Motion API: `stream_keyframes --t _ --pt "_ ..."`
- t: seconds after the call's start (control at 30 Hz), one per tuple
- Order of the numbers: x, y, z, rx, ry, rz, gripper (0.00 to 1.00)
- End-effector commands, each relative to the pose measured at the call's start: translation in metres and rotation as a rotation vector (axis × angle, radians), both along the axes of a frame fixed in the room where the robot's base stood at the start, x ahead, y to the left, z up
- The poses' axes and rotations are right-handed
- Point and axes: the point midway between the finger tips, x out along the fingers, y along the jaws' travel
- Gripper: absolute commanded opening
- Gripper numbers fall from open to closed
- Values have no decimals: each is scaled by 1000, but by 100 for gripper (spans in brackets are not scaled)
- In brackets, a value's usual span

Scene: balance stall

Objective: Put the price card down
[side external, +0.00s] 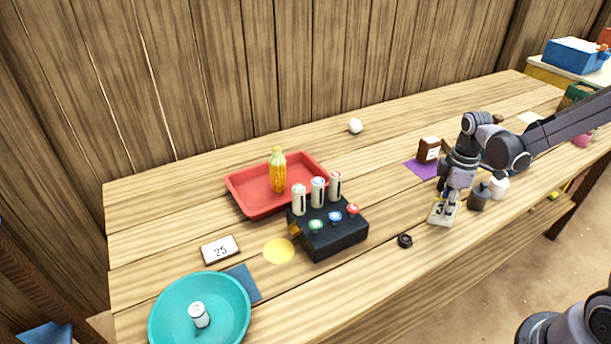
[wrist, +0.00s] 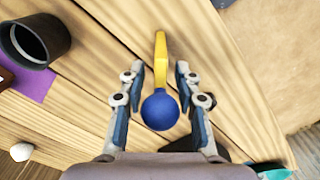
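A white price card (side external: 220,250) with a dark edge and the number 25 lies flat on the table at the left in the side external view. It is apart from my gripper. Gaps show on both sides of the ball. I cannot recognise the price card in the wrist view.
A teal bowl (side external: 160,325) holding a small can, a blue cloth square (side external: 243,283) and a yellow disc (side external: 279,250) are near the card. A black box (side external: 340,243) with three cylinders stands by a red tray (side external: 245,205).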

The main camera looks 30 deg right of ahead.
Motion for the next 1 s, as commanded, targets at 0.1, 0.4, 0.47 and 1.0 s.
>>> stream_keyframes --t 0.1,0.4,0.47,1.0 --pt "0 0 1 0 0 0 33" --pt "0 0 29 0 0 0 33" --pt "-1 0 38 0 0 0 33" --pt "0 0 113 1 1 0 33"
